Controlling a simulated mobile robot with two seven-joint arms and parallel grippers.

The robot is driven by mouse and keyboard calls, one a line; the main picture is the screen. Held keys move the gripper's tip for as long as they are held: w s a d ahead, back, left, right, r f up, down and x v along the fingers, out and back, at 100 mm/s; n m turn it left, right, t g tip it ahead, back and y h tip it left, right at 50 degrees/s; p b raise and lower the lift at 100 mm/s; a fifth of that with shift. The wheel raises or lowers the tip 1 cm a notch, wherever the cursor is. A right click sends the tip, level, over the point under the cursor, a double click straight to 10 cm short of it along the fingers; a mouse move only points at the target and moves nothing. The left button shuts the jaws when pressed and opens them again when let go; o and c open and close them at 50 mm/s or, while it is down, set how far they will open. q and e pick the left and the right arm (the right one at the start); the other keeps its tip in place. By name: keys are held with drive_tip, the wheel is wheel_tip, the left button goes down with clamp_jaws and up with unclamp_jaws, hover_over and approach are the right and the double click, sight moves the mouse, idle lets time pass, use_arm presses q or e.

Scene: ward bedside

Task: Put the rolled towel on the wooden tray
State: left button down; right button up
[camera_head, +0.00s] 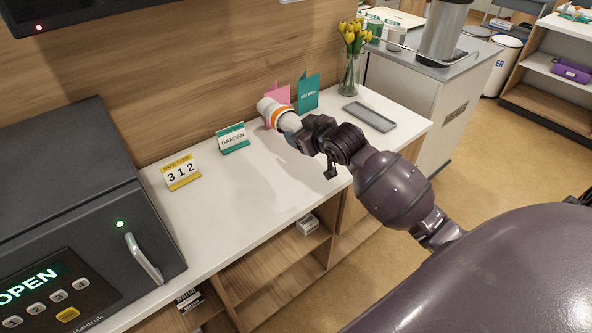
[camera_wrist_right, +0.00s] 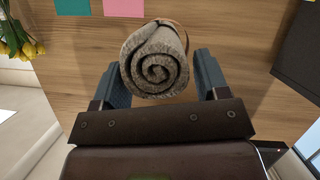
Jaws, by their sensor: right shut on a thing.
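The rolled towel (camera_head: 272,110) is whitish with an orange band in the head view. Its spiral end (camera_wrist_right: 157,70) faces the camera in the right wrist view. My right gripper (camera_head: 294,128) is shut on the towel, with one finger on either side of it. The towel is over the back part of the white counter; I cannot tell how high it is held. My left gripper is not in view. I see no wooden tray in either view.
On the counter (camera_head: 262,195) stand a "312" sign (camera_head: 181,172), a "GARDEN" sign (camera_head: 232,139), pink (camera_head: 281,95) and teal (camera_head: 308,92) cards and a flower vase (camera_head: 348,75). A grey tray (camera_head: 369,117) lies at right. A dark safe (camera_head: 75,200) stands left. The front middle is clear.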

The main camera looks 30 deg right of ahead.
wheel_tip(320, 180, down, 9)
drive_tip(key=shift+b, duration=0.85)
drive_tip(key=shift+f, duration=0.65)
wheel_tip(320, 180, down, 4)
drive_tip(key=shift+b, duration=0.65)
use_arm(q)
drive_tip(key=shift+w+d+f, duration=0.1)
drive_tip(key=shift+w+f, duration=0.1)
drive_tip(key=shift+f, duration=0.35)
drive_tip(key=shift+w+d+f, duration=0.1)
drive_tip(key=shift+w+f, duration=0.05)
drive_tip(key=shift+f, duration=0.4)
use_arm(e)
drive_tip(key=o, duration=0.8)
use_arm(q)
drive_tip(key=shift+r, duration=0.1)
use_arm(e)
drive_tip(key=shift+o, duration=0.7)
drive_tip(key=shift+r, duration=0.1)
